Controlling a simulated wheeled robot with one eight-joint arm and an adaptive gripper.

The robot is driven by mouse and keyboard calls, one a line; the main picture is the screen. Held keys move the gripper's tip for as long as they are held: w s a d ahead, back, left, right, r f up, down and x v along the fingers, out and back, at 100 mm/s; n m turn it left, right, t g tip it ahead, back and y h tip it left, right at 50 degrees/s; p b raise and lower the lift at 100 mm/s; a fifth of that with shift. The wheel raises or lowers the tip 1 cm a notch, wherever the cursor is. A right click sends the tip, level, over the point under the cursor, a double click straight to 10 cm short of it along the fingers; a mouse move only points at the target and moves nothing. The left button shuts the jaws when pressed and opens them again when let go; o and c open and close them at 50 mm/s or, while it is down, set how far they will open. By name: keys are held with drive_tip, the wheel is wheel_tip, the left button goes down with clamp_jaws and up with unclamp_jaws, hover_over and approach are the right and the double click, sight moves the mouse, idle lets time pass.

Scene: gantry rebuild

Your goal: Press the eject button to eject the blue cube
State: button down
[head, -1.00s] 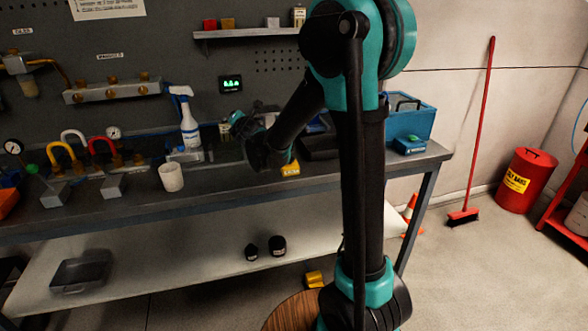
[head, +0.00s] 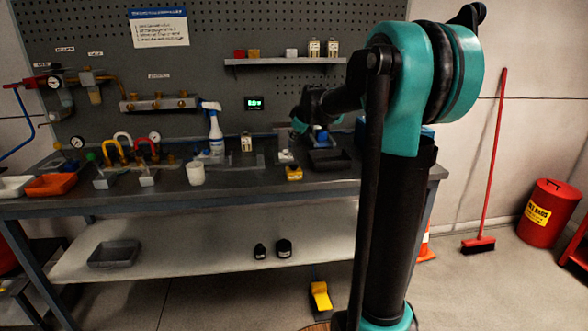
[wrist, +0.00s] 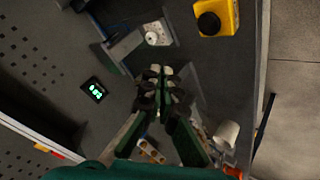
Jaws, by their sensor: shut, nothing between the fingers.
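A yellow box with a round black button (wrist: 208,22) is at the top right of the wrist view, near the bench's front edge. The yellow box also shows in the head view (head: 293,173). My gripper (wrist: 161,73) is shut and empty, above the bench and to the side of the yellow box, apart from the button. In the head view my gripper (head: 299,126) is partly blurred into the dark arm. A small blue patch (head: 320,136) shows beside it; I cannot tell whether it is the blue cube.
A grey fixture with a white disc (wrist: 153,37) stands beyond my fingertips in the wrist view. A green-lit display (head: 254,103) is on the pegboard. A white cup (head: 195,173) and a spray bottle (head: 214,130) stand to the left. A dark tray (head: 329,160) lies to the right.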

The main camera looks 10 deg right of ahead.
sight(294, 166)
drive_tip(key=shift+f, duration=0.1)
drive_tip(key=shift+f, duration=4.3)
drive_tip(key=shift+f, duration=0.1)
drive_tip(key=shift+f, duration=0.35)
